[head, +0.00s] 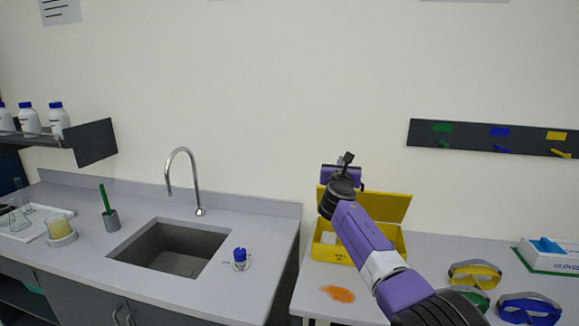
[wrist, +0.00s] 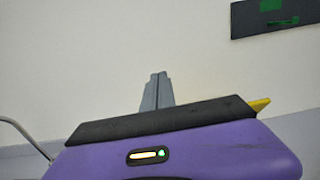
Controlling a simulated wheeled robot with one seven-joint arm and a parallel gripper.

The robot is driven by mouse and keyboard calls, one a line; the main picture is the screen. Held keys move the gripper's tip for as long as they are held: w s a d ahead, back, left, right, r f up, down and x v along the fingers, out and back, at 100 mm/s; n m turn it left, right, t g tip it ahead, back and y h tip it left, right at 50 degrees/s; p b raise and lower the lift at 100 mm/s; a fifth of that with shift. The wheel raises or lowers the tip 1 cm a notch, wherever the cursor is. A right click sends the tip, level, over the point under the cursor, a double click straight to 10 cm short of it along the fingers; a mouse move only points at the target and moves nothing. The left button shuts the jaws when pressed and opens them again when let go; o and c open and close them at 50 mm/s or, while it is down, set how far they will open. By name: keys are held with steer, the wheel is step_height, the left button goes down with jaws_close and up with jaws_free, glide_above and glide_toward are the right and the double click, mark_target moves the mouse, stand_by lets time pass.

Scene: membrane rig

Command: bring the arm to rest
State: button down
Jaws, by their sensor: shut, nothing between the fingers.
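My arm, purple and black, reaches up from the lower right in the head view. My gripper (head: 347,158) is at its raised end, in front of the wall and above the yellow box. In the wrist view my gripper (wrist: 157,91) shows as two grey fingers pressed together, with nothing between them. Behind the fingers there is only bare wall. The gripper touches nothing that I can see.
A yellow box (head: 398,206) with its lid up stands behind my arm on the right bench. Goggles (head: 474,274) lie right of the arm, an orange spill (head: 338,293) left of it. A sink (head: 172,247) with a tall tap (head: 183,164) is further left. The air around the gripper is free.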

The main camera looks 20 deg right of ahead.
steer(key=w+a+r+m+t+y, duration=0.1)
steer(key=a+r+m+t+y, duration=0.1)
steer(key=a+r+m, duration=0.2)
steer(key=s+a+f+m+t+y, duration=0.2)
steer(key=a+f+m, duration=0.2)
steer(key=a, duration=0.2)
steer(key=s+a+f+m+y+b, duration=0.1)
steer(key=s+a+f+m+y, duration=0.1)
steer(key=s+a+f+m, duration=0.5)
steer(key=s+a+f+m+y+b, duration=0.1)
steer(key=s+a+f+m+y, duration=0.3)
steer(key=s+f, duration=0.6)
steer(key=s+a+f+m+g+b, duration=0.1)
steer(key=s+f+m, duration=0.2)
steer(key=s, duration=1.5)
steer(key=s+a+f+m+g+b, duration=0.2)
steer(key=s+f+m, duration=0.1)
steer(key=s, duration=1.4)
steer(key=s+a+f+m+g+b, duration=0.1)
steer(key=s+f+m, duration=0.3)
steer(key=s, duration=1.4)
steer(key=shift+s+a+f+b, duration=0.3)
steer(key=shift+a+f+b, duration=0.25)
steer(key=shift+f+b, duration=0.2)
